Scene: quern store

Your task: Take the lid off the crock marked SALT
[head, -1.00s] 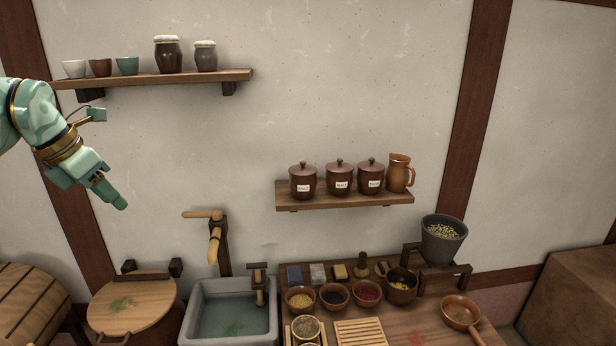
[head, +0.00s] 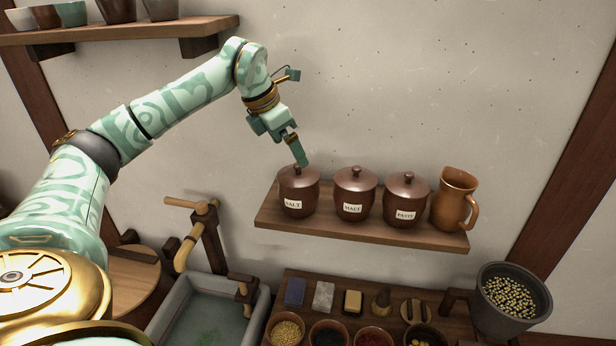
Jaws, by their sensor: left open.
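The crock marked SALT (head: 297,203) stands upright at the left end of the lower shelf. It is dark brown with a white label, and its lid (head: 298,179) with a small knob is on it. My left gripper (head: 301,160) is open and points down just above the lid's knob. Its fingertips overlap the knob's top in the picture, and I cannot tell whether they touch it. One finger hides most of the other. My right gripper is not in the head view.
Right of it on the shelf (head: 350,232) stand a crock marked MALT (head: 353,197), a third lidded crock (head: 406,203) with a less clear label, and a copper-brown jug (head: 453,202). An upper shelf (head: 120,30) is at the left. A tap (head: 197,232) and sink (head: 208,305) lie below.

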